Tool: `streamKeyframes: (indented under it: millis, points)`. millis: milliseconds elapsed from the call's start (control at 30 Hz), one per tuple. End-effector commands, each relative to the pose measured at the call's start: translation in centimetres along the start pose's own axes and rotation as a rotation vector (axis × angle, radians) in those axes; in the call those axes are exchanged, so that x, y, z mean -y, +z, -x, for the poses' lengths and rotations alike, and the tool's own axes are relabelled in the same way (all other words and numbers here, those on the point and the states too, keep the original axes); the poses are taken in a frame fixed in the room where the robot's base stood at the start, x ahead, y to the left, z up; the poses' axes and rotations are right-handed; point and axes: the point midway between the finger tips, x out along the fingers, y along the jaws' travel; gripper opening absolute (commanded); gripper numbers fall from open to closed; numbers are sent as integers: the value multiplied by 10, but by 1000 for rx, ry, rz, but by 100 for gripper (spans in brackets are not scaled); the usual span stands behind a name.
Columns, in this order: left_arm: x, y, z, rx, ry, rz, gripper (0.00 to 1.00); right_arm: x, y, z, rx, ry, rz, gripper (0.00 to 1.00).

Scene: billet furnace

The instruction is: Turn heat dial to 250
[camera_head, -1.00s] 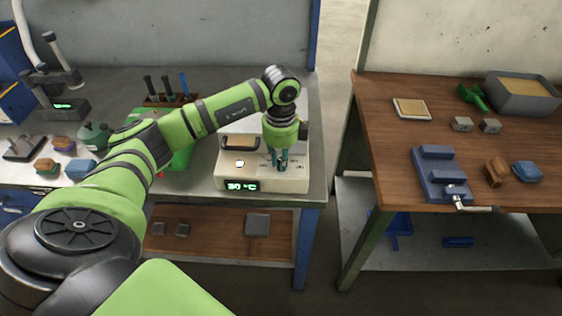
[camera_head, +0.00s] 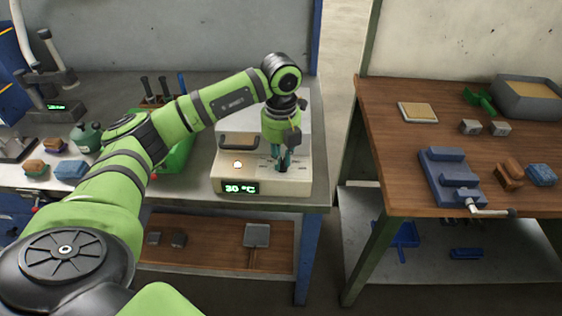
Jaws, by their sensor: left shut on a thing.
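The furnace unit (camera_head: 300,184) is a pale box at the right end of the grey bench, with a green display (camera_head: 239,188) reading 30 °C. My left gripper (camera_head: 281,162) points straight down onto the right part of the unit's top, shut on the heat dial. The dial is mostly hidden by the fingers, so its pointer and setting cannot be read. My right gripper is not in view.
A wooden table (camera_head: 400,150) stands to the right across a gap, with a blue vise (camera_head: 450,175) and several small blocks. On the grey bench (camera_head: 90,75), a tool rack and coloured billets lie left of the furnace, partly behind my arm.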

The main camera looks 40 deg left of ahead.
Motion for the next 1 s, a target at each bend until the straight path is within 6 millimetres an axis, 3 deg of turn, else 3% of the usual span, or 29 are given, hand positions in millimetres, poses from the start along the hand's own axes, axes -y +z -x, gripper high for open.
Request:
streamKeyframes:
  millis: [500, 1000]
  points:
    - [0, 2, -1, 2, -1, -461, 0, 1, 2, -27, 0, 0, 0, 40]
    - [1, 3, 0, 3, 0, -683, 0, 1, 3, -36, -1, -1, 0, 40]
